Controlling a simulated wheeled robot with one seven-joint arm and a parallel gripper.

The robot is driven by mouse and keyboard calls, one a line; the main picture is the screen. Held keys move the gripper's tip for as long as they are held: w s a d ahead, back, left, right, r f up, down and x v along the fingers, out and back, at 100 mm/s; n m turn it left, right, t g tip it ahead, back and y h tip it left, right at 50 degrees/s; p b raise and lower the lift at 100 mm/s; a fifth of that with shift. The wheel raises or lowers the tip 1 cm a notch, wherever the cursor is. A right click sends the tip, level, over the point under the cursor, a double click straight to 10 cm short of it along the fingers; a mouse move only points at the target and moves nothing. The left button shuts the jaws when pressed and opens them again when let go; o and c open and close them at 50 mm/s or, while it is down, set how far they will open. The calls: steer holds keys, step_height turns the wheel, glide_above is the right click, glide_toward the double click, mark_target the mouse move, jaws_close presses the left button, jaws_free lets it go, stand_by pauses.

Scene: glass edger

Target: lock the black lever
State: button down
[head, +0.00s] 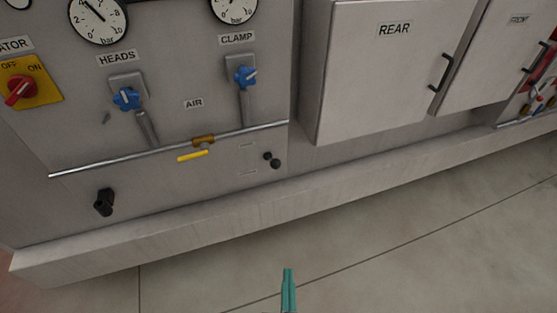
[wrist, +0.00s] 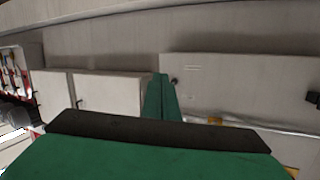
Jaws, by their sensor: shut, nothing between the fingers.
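A black lever-like handle (head: 104,201) sits low on the left of the grey machine front in the head view. A black part at the right edge of the wrist view (wrist: 313,98) looks like the same handle. A small black piece with two round knobs (head: 271,160) is on the lower panel, right of the yellow lever. I cannot tell for certain which black part is the lever, or its lock state. My gripper (head: 288,275) is shut and empty, its green fingers over the floor in front of the machine, apart from both. Its fingers (wrist: 160,80) also show in the wrist view.
A metal pipe (head: 100,165) with a brass valve (head: 203,140) and yellow lever (head: 192,155) crosses above the black parts. Blue valves (head: 127,98) and a red switch (head: 19,90) are higher. A plinth ledge (head: 200,215) juts out below. The floor (head: 400,240) is clear.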

steer(key=w+d+r+n+t+y, duration=0.1)
steer(key=w+r+y, duration=0.3)
steer(key=w+r, duration=1.5)
steer(key=shift+w+n+y, duration=0.4)
steer(key=shift+w+n, duration=0.5)
steer(key=shift+w, duration=0.25)
steer(key=shift+r, duration=0.1)
